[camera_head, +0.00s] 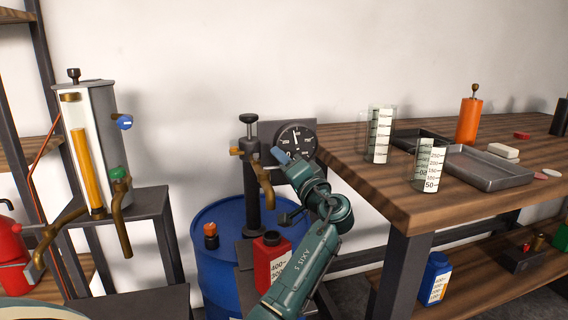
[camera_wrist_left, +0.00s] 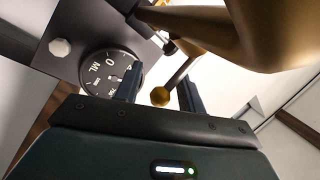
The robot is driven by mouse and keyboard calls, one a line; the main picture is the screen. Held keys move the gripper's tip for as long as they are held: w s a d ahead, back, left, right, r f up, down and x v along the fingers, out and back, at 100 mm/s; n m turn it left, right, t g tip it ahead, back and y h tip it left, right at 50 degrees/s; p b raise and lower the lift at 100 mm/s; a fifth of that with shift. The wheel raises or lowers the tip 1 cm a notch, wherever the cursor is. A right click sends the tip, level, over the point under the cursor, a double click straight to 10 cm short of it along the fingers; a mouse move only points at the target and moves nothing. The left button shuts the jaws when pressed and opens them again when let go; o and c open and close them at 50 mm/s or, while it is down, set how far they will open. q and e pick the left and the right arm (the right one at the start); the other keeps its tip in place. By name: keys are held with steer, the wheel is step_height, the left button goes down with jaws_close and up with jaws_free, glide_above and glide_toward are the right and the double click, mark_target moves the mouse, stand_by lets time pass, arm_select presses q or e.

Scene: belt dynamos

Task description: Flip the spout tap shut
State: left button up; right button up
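The brass spout (camera_head: 263,176) hangs from a dark stand beside a round dial gauge (camera_head: 297,142). It looms large at the top right of the left wrist view (camera_wrist_left: 235,30). The tap lever is a short grey rod ending in a brass ball (camera_wrist_left: 160,96). My left gripper (camera_head: 283,156) is at the spout, in front of the gauge. Its two dark fingers (camera_wrist_left: 158,92) are apart, with the ball between them in that view and gaps showing on both sides; I cannot tell how deep the ball sits. In the head view the lever is hidden behind my gripper.
A red jug (camera_head: 271,262) with a measuring scale stands below the spout, near a blue drum (camera_head: 213,268). A wooden bench (camera_head: 400,200) at the right holds beakers (camera_head: 380,135), trays and an orange bottle (camera_head: 469,120). A glass-fronted dispenser (camera_head: 97,150) stands at the left.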

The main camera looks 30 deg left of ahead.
arm_select(q)
steer(key=v, duration=1.3)
steer(key=shift+f, duration=0.1)
